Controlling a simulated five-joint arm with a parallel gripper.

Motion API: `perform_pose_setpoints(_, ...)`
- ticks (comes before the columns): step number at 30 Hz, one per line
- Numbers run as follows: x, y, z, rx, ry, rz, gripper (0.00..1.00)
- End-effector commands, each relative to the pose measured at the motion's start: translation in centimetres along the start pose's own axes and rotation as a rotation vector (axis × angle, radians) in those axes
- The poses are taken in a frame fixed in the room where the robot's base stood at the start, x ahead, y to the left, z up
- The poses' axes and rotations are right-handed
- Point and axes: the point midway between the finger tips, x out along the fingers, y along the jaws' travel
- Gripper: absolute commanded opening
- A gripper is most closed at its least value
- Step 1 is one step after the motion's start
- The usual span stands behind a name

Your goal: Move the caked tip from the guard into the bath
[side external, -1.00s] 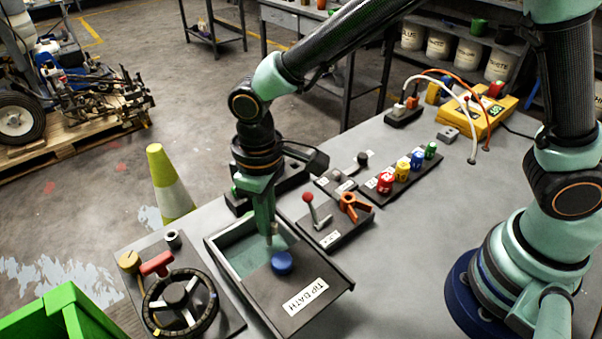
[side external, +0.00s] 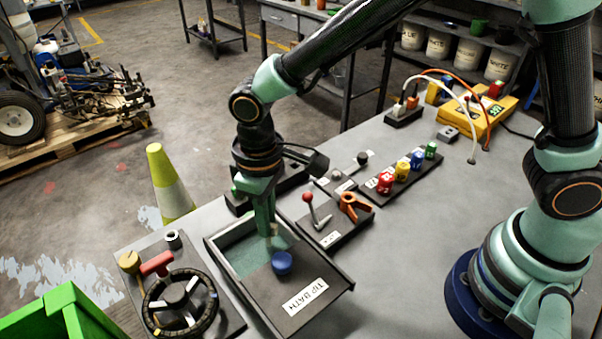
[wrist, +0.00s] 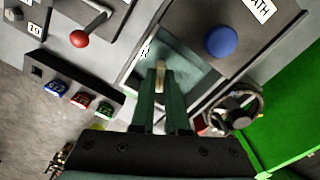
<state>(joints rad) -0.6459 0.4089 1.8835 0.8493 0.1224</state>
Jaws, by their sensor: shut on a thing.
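My gripper (side external: 268,228) points down over the open part of the bath (side external: 318,317), a dark tray labelled TIP BATH with a blue-green pool (wrist: 188,68). In the wrist view, my gripper (wrist: 161,78) is shut on a small tan caked tip (wrist: 160,72). The tip is over the pool; I cannot tell whether it touches the liquid. A dark lid with a blue knob (side external: 281,263) covers the near part of the bath, and the knob also shows in the wrist view (wrist: 220,41). I cannot tell which part is the guard.
A black block with blue, red and green pieces (wrist: 81,103) lies beside the bath. A red-knobbed lever (side external: 309,198) and an orange handle (side external: 350,203) stand right of it, a black handwheel (side external: 181,306) left.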

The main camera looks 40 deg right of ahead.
Motion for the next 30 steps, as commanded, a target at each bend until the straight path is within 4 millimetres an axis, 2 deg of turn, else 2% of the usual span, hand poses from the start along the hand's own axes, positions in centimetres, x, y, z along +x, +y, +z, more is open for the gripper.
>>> perform_pose_setpoints(30,1.4,0.0,0.0,0.0,-0.001,0.0,0.0)
